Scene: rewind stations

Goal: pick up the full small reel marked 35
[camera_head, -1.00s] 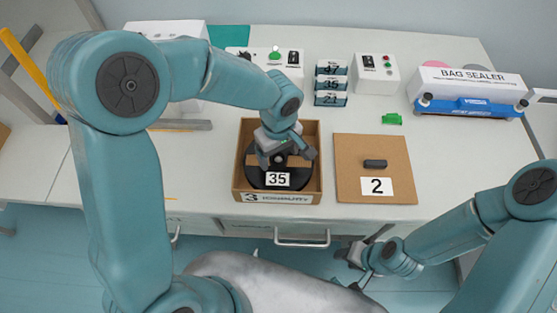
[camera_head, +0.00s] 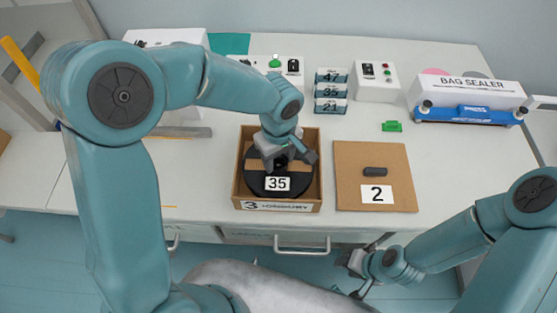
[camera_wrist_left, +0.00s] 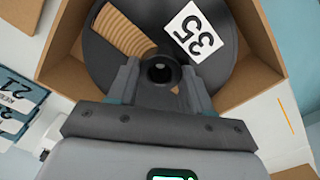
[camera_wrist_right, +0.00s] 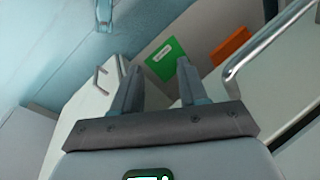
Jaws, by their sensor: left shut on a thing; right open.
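The small reel (camera_head: 257,185) is dark grey with tan windings and a white label reading 35. It is at the open cardboard box (camera_head: 236,190) marked 3, its disc within the box walls in the head view. My left gripper (camera_head: 282,163) points down over it and is shut on its central hub. In the left wrist view the dark hub (camera_wrist_left: 160,70) sits between the fingers (camera_wrist_left: 159,78), with the reel disc (camera_wrist_left: 102,62) behind. Whether the reel touches the box floor is hidden. My right gripper (camera_wrist_right: 155,88) is open and empty, low in front of the table.
A brown board (camera_head: 350,165) with a dark block (camera_head: 375,171) and a label 2 lies right of the box. Bins marked 47, 35 and 21 (camera_head: 330,91) stand behind. A bag sealer (camera_head: 468,95) is at back right.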

